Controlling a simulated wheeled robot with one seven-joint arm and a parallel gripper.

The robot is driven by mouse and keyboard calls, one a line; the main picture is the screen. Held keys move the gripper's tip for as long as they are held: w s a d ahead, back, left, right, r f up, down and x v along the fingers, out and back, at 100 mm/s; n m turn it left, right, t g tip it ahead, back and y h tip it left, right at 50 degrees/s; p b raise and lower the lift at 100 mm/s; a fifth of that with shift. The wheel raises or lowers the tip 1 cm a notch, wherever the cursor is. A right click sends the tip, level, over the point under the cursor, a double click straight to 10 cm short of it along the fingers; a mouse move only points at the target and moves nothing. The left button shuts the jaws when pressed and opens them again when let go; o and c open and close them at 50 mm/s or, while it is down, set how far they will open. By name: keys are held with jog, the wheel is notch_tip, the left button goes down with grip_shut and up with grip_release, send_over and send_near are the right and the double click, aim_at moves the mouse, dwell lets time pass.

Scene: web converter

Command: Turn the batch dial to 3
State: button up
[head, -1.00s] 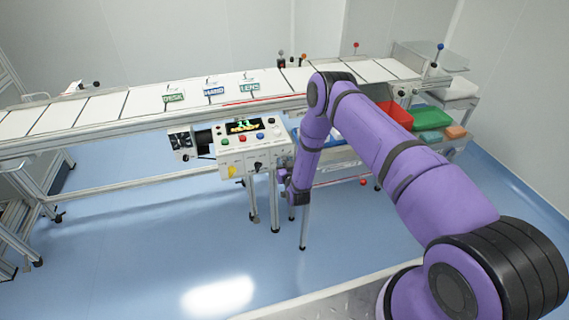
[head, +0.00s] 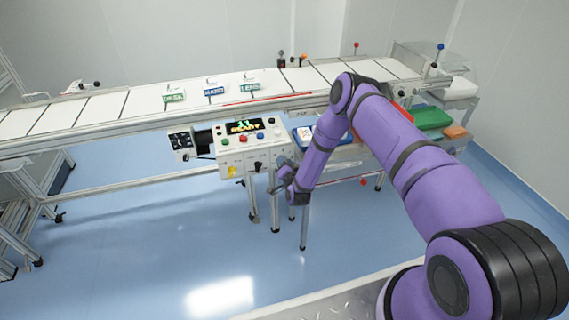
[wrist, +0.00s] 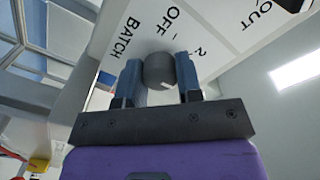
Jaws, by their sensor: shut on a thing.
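The batch dial (wrist: 158,70) is a dark grey round knob on a white panel face in the wrist view. The printed words BATCH and OFF and a 2 show around it; a 3 is not readable, and I cannot tell where the dial points. My gripper (wrist: 160,62) has its two blue fingers on either side of the dial, shut on it. In the head view the control box (head: 250,150) hangs at the front of the conveyor, with a lit display and coloured buttons. My gripper (head: 277,181) is at its lower right, where the dial is too small to make out.
The conveyor (head: 110,107) runs behind the box, with green and blue labelled items on it. A blue tray (head: 345,153), a green bin (head: 432,118) and an orange block (head: 455,132) are to the right. A yellow part (wrist: 39,164) shows low in the wrist view.

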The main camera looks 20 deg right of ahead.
jog(key=shift+s+f, duration=0.1)
dwell(0.4)
jog(key=o, duration=0.9)
jog(key=shift+o, duration=0.2)
jog(key=s, duration=1)
jog(key=shift+s, duration=0.4)
